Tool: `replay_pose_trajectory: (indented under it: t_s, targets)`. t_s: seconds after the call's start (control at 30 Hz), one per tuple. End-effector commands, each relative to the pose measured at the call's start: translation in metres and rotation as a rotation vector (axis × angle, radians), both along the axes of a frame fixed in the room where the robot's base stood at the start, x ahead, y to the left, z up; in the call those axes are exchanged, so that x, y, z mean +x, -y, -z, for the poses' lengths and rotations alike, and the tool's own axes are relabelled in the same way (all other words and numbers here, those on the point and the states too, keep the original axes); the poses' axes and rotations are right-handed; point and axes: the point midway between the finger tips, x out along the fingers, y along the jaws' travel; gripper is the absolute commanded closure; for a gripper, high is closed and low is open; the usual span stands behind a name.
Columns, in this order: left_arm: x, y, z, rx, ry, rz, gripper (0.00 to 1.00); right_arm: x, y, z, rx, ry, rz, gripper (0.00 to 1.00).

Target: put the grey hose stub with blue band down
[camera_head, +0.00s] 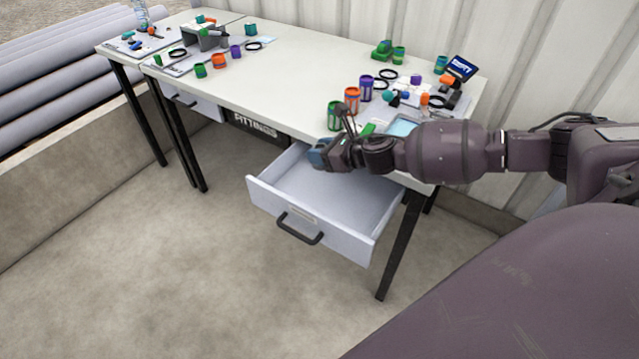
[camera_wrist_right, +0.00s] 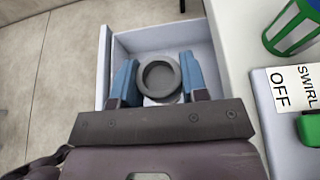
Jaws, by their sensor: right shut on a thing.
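My right gripper (camera_head: 320,153) is over the open drawer (camera_head: 342,238) at the table's front edge. In the right wrist view, its blue fingers (camera_wrist_right: 158,82) are shut on a round grey hose stub (camera_wrist_right: 160,96), seen end-on with its hollow end facing the camera. No blue band shows on the stub from this side. The drawer also shows beneath it in the wrist view (camera_wrist_right: 150,41); I cannot tell how high above its floor the stub is. In the head view the stub is hidden by the gripper. My left gripper is not in view.
The visible drawer floor looks empty. Green, orange and purple cylinders (camera_head: 352,99) stand on the white tabletop (camera_head: 300,80) just behind the gripper. A board with a label (camera_wrist_right: 291,88) and a green part lies right of the drawer. The tabletop's middle is clear.

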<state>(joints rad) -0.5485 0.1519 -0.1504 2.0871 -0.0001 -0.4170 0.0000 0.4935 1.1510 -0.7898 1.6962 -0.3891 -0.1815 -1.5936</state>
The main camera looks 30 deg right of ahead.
Motion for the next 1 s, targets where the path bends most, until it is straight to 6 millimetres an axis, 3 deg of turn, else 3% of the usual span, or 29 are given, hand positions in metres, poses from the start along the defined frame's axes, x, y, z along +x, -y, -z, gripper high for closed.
replay_pose_trajectory:
  t_s: [0.03,0.1,0.3,0.57,0.83,1.0]
  targets:
    - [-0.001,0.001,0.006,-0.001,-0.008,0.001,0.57,-0.002,-0.001,0.020,0.004,-0.011,0.001,0.83]
    - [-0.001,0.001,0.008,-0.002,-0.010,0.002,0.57,-0.002,-0.001,0.035,0.003,-0.010,0.003,0.83]
    - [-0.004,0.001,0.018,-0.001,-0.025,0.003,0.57,-0.002,0.000,0.067,0.002,-0.007,0.002,0.83]
    - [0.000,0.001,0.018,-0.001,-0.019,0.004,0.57,0.000,-0.001,0.078,0.000,-0.001,0.000,0.83]
    - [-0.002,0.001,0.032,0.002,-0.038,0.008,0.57,-0.002,0.000,0.116,0.002,-0.007,0.002,0.83]
    - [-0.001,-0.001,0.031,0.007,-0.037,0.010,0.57,0.000,0.000,0.116,-0.001,0.000,0.000,0.83]
